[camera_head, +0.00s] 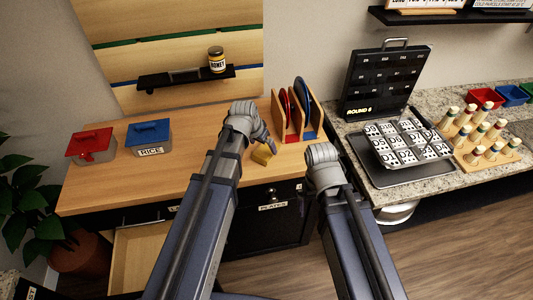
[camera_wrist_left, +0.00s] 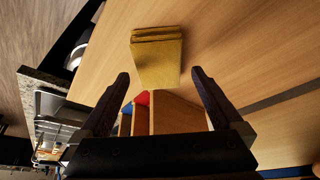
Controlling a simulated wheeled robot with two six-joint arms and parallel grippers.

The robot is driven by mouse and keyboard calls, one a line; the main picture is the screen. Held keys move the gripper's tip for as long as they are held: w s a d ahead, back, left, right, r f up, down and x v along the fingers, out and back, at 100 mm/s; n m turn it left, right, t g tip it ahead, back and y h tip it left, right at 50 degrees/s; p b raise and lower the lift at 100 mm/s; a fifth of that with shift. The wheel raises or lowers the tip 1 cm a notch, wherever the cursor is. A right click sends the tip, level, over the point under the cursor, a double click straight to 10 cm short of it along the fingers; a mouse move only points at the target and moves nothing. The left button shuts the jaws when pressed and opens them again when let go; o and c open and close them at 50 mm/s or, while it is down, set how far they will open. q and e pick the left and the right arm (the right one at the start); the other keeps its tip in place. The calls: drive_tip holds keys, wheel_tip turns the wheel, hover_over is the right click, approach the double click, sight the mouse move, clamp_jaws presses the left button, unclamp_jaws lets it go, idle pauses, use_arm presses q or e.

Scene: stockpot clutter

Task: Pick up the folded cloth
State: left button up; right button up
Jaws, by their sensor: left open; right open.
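The folded cloth (camera_head: 262,156) is yellow and lies on the wooden counter, near its front edge. In the left wrist view the cloth (camera_wrist_left: 157,55) shows as a stack of folded layers, ahead of and between my fingertips. My left gripper (camera_head: 267,144) is over the counter right beside the cloth. In its wrist view the gripper (camera_wrist_left: 160,76) is open, with nothing held between its fingers. My right gripper (camera_head: 322,158) is in front of the counter's right end, apart from the cloth. Its fingers are mostly hidden by its own wrist.
A wooden rack (camera_head: 292,122) with red and blue plates stands just behind the left gripper. Red (camera_head: 92,147) and blue-lidded (camera_head: 149,138) boxes are at the left. A drawer (camera_head: 142,254) stands open below. A metal tray (camera_head: 375,172) and several pegs are on the right counter.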

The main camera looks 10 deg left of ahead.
sight(266, 149)
use_arm(q)
drive_tip(key=b+x, duration=0.4)
drive_tip(key=x, duration=0.1)
drive_tip(key=shift+w+d, duration=0.15)
drive_tip(key=shift+w, duration=0.05)
drive_tip(key=shift+r, duration=0.15)
drive_tip(key=shift+f, duration=0.25)
drive_tip(key=c, duration=1.2)
